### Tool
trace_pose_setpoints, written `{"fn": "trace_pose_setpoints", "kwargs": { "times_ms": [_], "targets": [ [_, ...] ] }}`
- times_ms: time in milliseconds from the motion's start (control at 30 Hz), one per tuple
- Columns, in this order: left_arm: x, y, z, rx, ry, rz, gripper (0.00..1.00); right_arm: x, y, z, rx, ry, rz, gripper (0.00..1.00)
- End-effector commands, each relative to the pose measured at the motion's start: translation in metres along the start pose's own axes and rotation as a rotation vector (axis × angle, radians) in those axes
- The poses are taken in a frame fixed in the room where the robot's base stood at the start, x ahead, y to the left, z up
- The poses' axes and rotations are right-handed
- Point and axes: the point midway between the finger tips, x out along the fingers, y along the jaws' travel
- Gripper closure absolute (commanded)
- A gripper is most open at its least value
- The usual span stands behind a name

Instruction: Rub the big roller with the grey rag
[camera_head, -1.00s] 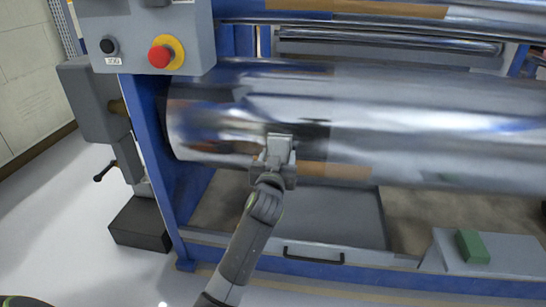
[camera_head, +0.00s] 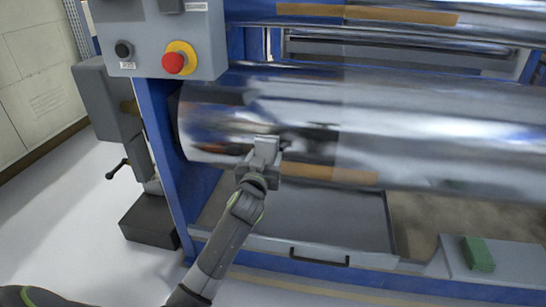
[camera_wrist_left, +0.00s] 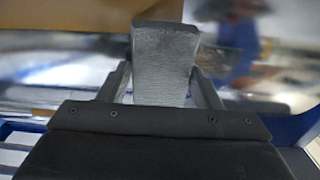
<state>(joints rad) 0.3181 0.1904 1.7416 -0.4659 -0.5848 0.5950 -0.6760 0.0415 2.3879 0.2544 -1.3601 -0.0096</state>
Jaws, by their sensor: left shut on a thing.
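The big roller (camera_head: 430,125) is a wide, shiny metal cylinder lying across the blue-framed machine in the head view. My left gripper (camera_head: 262,160) is in front of its lower left part, shut on the grey rag (camera_head: 266,146). In the left wrist view the rag (camera_wrist_left: 164,65) stands up between the two fingers of the gripper (camera_wrist_left: 165,90), with the blurred mirror-like roller (camera_wrist_left: 60,70) behind it. The rag's top end appears at the roller surface; I cannot tell for sure whether it touches. My right gripper is not in view.
A grey control box (camera_head: 160,40) with a red stop button (camera_head: 174,63) hangs at the upper left. A grey tray (camera_head: 330,220) lies below the roller. A green block (camera_head: 478,254) sits on a grey surface (camera_head: 512,255) at the lower right.

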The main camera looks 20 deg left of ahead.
Motion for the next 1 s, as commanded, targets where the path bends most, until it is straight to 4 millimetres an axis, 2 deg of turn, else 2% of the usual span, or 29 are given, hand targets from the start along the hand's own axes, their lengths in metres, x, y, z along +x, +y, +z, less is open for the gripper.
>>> {"fn": "trace_pose_setpoints", "kwargs": {
  "times_ms": [33,333,600,867,1000],
  "targets": [
    [0.0,-0.006,-0.001,0.005,-0.002,-0.003,0.6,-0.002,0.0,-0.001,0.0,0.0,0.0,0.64],
    [-0.001,-0.017,0.0,0.003,-0.003,-0.003,0.6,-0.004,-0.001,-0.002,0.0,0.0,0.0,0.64],
    [-0.002,-0.04,0.0,0.003,-0.002,-0.002,0.6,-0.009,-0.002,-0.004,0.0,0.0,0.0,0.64],
    [-0.002,-0.048,0.0,0.001,-0.001,-0.001,0.6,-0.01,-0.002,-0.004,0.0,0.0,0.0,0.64],
    [-0.001,-0.059,0.0,0.002,-0.002,-0.001,0.6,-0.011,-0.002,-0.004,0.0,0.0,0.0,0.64]
  ]
}}
